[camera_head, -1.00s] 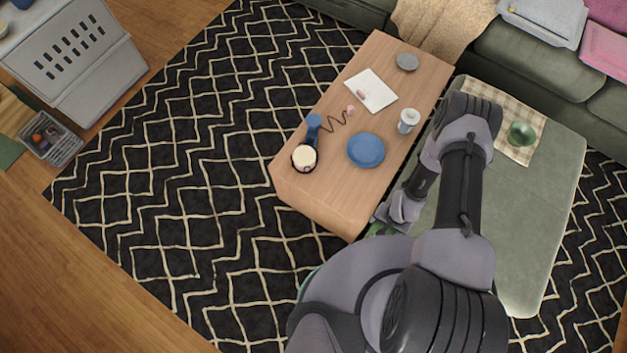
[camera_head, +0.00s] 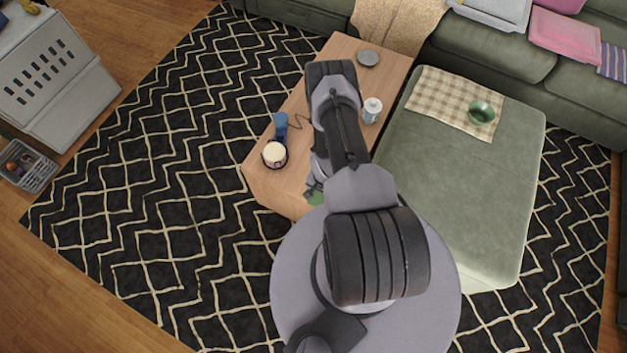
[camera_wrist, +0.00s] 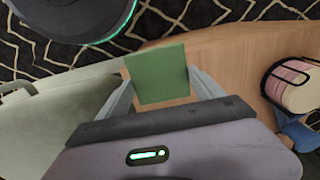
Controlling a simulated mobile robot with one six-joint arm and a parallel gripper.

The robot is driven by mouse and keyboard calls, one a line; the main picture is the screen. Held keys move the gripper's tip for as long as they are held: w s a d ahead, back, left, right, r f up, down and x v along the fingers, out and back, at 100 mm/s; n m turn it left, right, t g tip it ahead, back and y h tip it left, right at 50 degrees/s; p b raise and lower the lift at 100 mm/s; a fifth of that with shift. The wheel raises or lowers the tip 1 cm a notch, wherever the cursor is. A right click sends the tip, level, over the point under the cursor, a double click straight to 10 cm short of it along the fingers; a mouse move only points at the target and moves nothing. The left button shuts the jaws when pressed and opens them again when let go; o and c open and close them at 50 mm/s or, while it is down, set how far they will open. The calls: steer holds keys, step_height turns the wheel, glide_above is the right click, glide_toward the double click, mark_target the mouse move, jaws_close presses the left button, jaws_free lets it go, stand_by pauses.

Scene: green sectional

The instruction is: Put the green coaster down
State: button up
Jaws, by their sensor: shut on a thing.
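The green coaster (camera_wrist: 158,75) is a flat green square held between the fingers of my gripper (camera_wrist: 160,90) in the wrist view. My gripper is shut on it. In the head view the coaster (camera_head: 316,198) shows as a small green patch near the table's front edge, partly hidden by my arm. My gripper (camera_head: 313,187) is over the front part of the wooden coffee table (camera_head: 262,180). I cannot tell how far the coaster is above the tabletop.
A pink-and-cream candle in a black holder (camera_head: 274,154), a blue item (camera_head: 281,122), a lidded white jar (camera_head: 372,108) and a grey dish (camera_head: 368,57) stand on the table. The green ottoman (camera_head: 455,200) is to the right, bearing a green bowl (camera_head: 481,112). My arm hides the table's middle.

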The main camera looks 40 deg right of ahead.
steer(key=w+d+b, duration=0.1)
steer(key=w, duration=0.1)
steer(key=w+d+b, duration=0.1)
steer(key=w+d, duration=0.1)
steer(key=w, duration=0.1)
steer(key=w+d+f+b, duration=0.1)
steer(key=w+d, duration=0.1)
steer(key=shift+w+d, duration=0.25)
steer(key=shift+w, duration=0.15)
step_height(320, 180, down, 3)
steer(key=shift+s+a+f+b, duration=0.1)
steer(key=shift+s+f+b, duration=0.1)
steer(key=shift+b, duration=0.5)
steer(key=shift+f, duration=0.2)
steer(key=o, duration=1.3)
steer(key=shift+o, duration=0.2)
steer(key=shift+r, duration=0.1)
